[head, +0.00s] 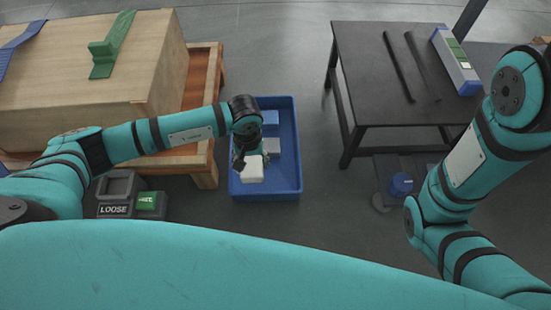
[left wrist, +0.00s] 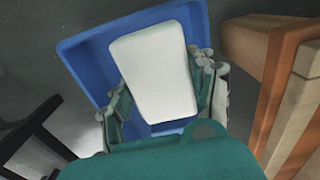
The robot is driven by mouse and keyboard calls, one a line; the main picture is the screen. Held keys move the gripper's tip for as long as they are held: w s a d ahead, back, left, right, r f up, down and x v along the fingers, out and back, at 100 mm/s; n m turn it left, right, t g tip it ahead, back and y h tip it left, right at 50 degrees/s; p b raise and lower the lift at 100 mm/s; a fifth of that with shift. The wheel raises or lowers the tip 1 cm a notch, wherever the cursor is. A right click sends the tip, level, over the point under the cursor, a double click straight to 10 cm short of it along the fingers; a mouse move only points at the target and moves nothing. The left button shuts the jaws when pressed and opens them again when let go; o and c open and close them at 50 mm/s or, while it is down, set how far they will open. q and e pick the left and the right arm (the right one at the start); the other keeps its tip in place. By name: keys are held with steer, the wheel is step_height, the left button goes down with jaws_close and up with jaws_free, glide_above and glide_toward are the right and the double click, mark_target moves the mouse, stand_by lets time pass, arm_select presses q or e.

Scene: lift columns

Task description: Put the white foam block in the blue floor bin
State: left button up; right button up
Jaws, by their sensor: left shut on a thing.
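The white foam block (head: 252,170) is in my left gripper (head: 249,158), which is shut on it. In the head view the block appears over the blue floor bin (head: 292,182). In the left wrist view the block (left wrist: 153,70) lies between the fingers, with the blue bin (left wrist: 82,57) behind and below it. Inside the bin, a blue piece and a pale piece show partly behind my gripper. How high the block is above the bin floor I cannot tell. My right arm shows at the right, but its gripper is not visible.
A wooden bench (head: 205,100) with a large wooden box (head: 100,60) stands left of the bin. A black table (head: 380,75) with two dark rods stands to the right. Grey bins, one labelled LOOSE (head: 113,210), sit on the floor at left.

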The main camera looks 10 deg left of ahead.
arm_select(q)
steer(key=f+b, duration=0.1)
steer(key=f, duration=0.1)
steer(key=f+b, duration=0.3)
steer(key=f, duration=0.2)
steer(key=shift+s+d, duration=0.1)
steer(key=shift+d, duration=0.2)
steer(key=shift+f+b, duration=1.75)
steer(key=shift+f, duration=0.35)
steer(key=o, duration=0.8)
steer(key=shift+c, duration=0.2)
step_height(320, 180, up, 12)
steer(key=p, duration=0.8)
steer(key=shift+r, duration=0.25)
